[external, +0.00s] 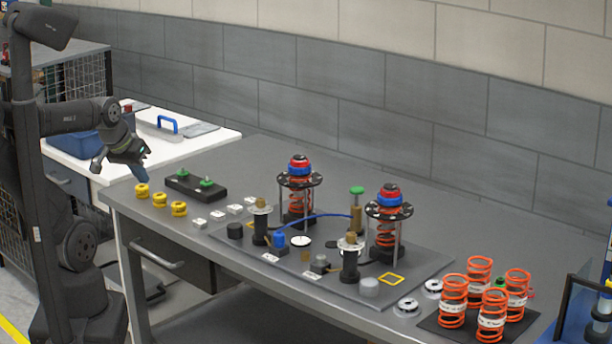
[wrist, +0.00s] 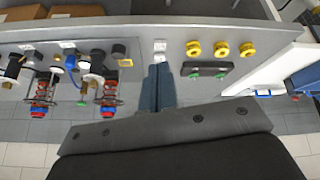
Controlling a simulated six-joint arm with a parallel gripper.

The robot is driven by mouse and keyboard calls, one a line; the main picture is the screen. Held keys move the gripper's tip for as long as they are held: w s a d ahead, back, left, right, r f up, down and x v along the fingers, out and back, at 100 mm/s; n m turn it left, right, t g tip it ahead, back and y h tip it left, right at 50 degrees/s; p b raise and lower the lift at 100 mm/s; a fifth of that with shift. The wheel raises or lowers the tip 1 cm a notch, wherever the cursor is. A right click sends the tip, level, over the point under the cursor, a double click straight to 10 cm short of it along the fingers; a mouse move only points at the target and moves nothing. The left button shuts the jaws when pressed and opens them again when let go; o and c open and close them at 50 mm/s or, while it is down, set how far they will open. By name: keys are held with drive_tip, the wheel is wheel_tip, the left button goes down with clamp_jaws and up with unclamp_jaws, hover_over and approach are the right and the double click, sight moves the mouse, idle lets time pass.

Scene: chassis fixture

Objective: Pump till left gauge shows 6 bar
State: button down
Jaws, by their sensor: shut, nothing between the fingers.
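My gripper (external: 140,173) is shut and empty, above the left end of the bench near the yellow rings. In the wrist view its blue-grey fingers (wrist: 157,86) are together. On the grey plate (external: 232,256) stands a brass cylinder (external: 356,222) with a green knob (external: 356,190), which looks like a pump; the knob also shows in the wrist view (wrist: 82,103). A blue hose (external: 318,216) runs left from it. A white round disc (external: 300,241) may be a gauge face; no reading is legible. I cannot tell which part is the left gauge.
Two spring towers (external: 299,205) (external: 388,235) stand on the plate. Yellow rings (external: 160,200) and a dark block (external: 194,188) with two green knobs lie near my gripper. Several orange springs (external: 453,300) stand at the right. Bench space behind the towers is clear.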

drive_tip(key=w+d+r+m+g+h, duration=0.1)
drive_tip(key=w+d+r, duration=0.2)
drive_tip(key=d, duration=0.3)
drive_tip(key=w+d+r+h, duration=0.1)
drive_tip(key=w+d+r, duration=0.2)
drive_tip(key=d, duration=0.4)
drive_tip(key=m+g+h, duration=0.3)
drive_tip(key=g, duration=0.1)
hover_over(352, 189)
drive_tip(key=shift+w+f, duration=0.1)
drive_tip(key=shift+f, duration=0.15)
drive_tip(key=shift+f, duration=4.45)
drive_tip(key=shift+f, duration=0.1)
drive_tip(key=shift+f, duration=0.3)
